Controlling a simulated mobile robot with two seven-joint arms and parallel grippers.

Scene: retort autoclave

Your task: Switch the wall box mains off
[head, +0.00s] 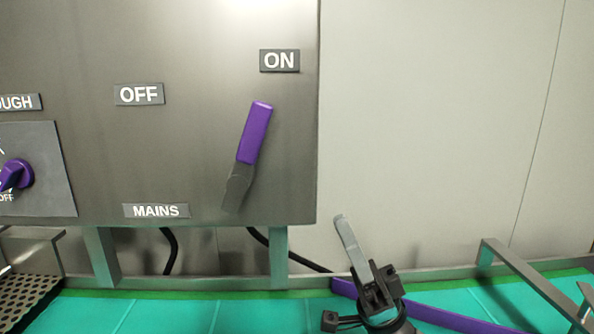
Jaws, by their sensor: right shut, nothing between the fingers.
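The grey wall box (200,130) fills the upper left of the head view. Its mains lever (254,133) has a purple grip on a dark grey arm. The lever tilts up and slightly right, its tip below the ON label (279,60). The OFF label (139,94) is farther left, and the MAINS label (156,211) is at lower left of the lever. My right gripper (342,224) is shut and empty, fingers pointing up, to the right of and below the lever and apart from it. My left gripper is not in view.
A purple selector knob (17,174) sits on a plate at the far left. Metal posts (278,256) and black cables (168,250) are under the box. A green surface (190,315) with a metal rail and a purple strip (455,318) runs below. The wall right of the box is bare.

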